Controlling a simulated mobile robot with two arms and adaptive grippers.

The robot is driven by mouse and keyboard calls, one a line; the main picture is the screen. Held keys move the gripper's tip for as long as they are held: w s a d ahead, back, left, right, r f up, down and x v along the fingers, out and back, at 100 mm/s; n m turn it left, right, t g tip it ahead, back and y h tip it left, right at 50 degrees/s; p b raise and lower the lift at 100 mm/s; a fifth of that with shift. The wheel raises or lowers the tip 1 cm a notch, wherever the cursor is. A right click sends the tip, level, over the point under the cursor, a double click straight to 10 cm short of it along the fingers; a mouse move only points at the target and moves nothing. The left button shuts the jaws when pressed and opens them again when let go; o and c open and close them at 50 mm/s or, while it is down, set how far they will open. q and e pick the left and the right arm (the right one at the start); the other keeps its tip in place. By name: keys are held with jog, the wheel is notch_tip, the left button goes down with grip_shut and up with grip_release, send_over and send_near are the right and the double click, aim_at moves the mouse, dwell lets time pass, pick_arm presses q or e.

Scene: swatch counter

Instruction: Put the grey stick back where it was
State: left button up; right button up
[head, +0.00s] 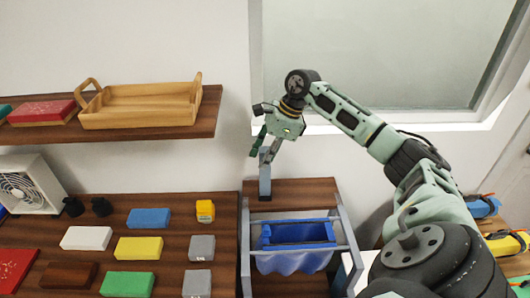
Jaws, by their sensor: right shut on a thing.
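My right gripper (267,153) is shut on a grey stick (265,180). The stick hangs upright below the fingers, its dark lower end at the left side of the brown wooden surface behind the blue bin. I cannot tell whether its lower end touches that surface. Two grey blocks, one farther back (202,247) and one nearer (197,282), lie at the right side of the counter (222,215). My left gripper is not in view.
A blue bin (296,233) hangs in a grey frame right of the counter. White (86,238), yellow (139,248), blue (149,218) and green (127,285) blocks lie on the counter. A wooden tray (140,105) stands on the shelf above. A fan (27,184) is at left.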

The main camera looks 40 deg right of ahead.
jog(key=shift+f, duration=0.15)
jog(key=o, duration=1)
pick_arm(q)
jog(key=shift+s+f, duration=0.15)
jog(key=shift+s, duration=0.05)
pick_arm(e)
jog(key=shift+o, duration=0.2)
pick_arm(q)
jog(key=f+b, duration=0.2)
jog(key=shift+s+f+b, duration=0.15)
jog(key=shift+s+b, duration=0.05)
jog(key=shift+b, duration=0.1)
pick_arm(e)
jog(key=v, duration=1.2)
